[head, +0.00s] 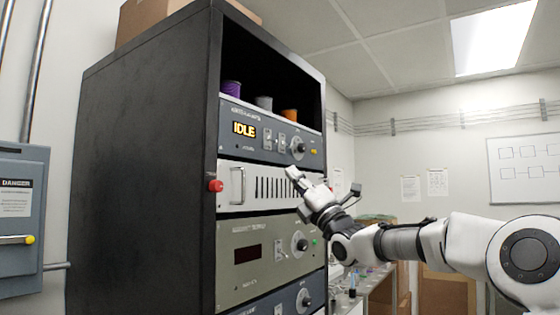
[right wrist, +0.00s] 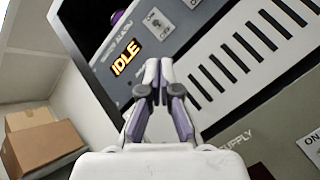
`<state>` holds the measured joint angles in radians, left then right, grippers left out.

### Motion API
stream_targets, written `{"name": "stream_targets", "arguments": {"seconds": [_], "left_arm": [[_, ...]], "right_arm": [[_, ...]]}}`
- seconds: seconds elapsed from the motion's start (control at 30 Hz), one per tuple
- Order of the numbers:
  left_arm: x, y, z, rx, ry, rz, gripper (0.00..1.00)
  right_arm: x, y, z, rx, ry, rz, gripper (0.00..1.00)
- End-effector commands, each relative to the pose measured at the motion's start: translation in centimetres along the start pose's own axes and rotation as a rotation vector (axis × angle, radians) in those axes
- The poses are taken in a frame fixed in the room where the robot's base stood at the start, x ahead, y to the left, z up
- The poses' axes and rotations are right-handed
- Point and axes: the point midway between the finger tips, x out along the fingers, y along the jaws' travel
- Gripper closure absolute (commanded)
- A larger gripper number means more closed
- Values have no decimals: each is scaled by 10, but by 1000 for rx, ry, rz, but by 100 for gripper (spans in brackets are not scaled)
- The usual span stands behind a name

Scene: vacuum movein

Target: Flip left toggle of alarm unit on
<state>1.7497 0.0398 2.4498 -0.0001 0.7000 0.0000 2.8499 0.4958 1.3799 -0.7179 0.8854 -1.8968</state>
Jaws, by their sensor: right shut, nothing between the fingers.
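The alarm unit (head: 240,112) is a blue-grey panel high in the black rack, with an amber display reading IDLE. It also shows in the right wrist view (right wrist: 180,45). Its left toggle (head: 267,138) sits right of the display, beside a second toggle (head: 281,141) and a round knob (head: 298,147). In the right wrist view the left toggle (right wrist: 158,24) is above the fingertips; its lever position is too small to tell. My right gripper (head: 294,176) is shut and empty, in front of the white vented panel, below the toggles. It also shows in the right wrist view (right wrist: 159,68). My left gripper is out of view.
The white vented panel (head: 232,187) has a handle, and a red knob (head: 215,186) sits at the rack's left edge. A grey-green supply unit (head: 240,280) is below. Purple, grey and orange spools (head: 264,103) stand on the shelf above. Free air lies right of the rack.

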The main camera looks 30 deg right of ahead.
Motion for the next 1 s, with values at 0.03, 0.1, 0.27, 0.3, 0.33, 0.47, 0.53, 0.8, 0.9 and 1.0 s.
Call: {"name": "stream_targets", "arguments": {"seconds": [0.03,0.1,0.27,0.3,0.33,0.47,0.53,0.8,0.9,1.0], "left_arm": [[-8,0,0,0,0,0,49],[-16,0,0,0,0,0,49],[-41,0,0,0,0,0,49],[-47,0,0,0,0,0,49],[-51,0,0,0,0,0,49],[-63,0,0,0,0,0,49],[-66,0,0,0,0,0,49],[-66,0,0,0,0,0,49],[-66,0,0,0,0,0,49],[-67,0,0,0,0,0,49]], "right_arm": [[8,3,1,-2,2,0,100],[20,4,2,-1,2,0,100],[55,5,2,-2,3,-1,100],[63,5,2,-2,2,-1,100],[69,5,2,-1,3,-1,100],[87,3,2,1,0,-1,100],[93,3,1,1,0,0,100],[95,0,-1,2,0,0,100],[95,0,-1,2,0,0,100],[96,1,0,2,2,-3,100]]}}
